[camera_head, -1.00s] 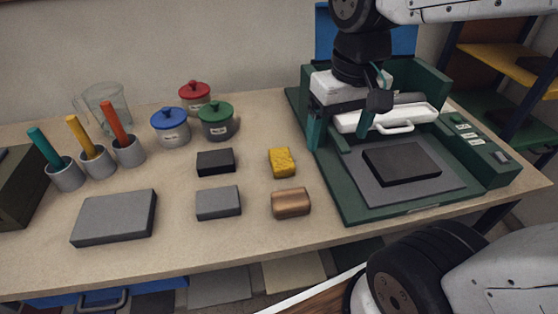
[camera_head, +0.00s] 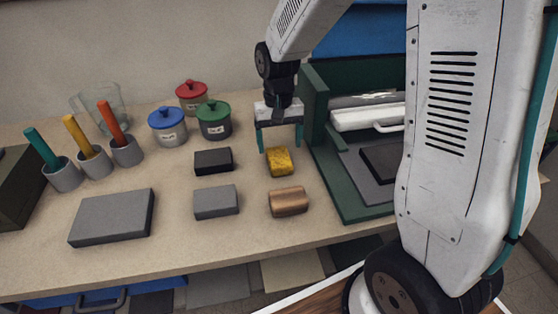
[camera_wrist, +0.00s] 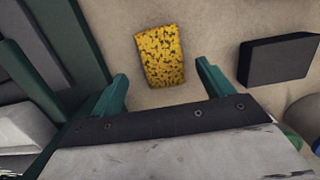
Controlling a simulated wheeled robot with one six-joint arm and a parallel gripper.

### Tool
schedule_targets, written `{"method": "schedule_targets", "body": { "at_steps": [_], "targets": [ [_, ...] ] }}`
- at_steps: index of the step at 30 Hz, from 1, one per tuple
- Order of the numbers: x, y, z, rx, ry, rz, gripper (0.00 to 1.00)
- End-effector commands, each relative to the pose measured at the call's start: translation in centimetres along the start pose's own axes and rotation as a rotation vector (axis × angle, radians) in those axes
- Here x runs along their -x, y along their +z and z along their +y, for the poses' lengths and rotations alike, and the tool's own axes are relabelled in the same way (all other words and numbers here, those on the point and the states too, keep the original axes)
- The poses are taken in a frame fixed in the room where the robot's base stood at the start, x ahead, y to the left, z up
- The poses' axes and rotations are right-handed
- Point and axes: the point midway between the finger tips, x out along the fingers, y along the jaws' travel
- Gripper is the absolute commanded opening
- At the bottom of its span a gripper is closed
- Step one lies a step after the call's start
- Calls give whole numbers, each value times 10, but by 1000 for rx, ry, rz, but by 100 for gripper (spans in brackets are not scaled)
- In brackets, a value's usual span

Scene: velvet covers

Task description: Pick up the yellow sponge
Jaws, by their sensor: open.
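The yellow sponge (camera_head: 279,161) lies on the table between the black block and the green machine. In the wrist view the sponge (camera_wrist: 160,55) is ahead of the fingertips, roughly centred between them, with dark specks on its surface. My gripper (camera_head: 279,146) is open and empty, pointing down just behind and above the sponge. Its two teal fingers also show in the wrist view (camera_wrist: 160,82), spread wider than the sponge. Nothing is between the fingers, and I cannot tell exactly how high they are above the table.
A black block (camera_head: 213,161), a grey block (camera_head: 216,202) and a copper block (camera_head: 289,202) lie near the sponge. The green machine (camera_head: 345,195) stands close on the right. Lidded pots, including a green-lidded one (camera_head: 214,120), stand at the back left.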

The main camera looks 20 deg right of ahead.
Motion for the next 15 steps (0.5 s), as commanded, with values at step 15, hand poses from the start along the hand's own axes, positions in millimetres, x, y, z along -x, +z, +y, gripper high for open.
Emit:
{"method": "schedule_targets", "body": {
  "at_steps": [15],
  "targets": [
    [-51, 1, -4, 0, 0, 1, 80]
  ]
}}
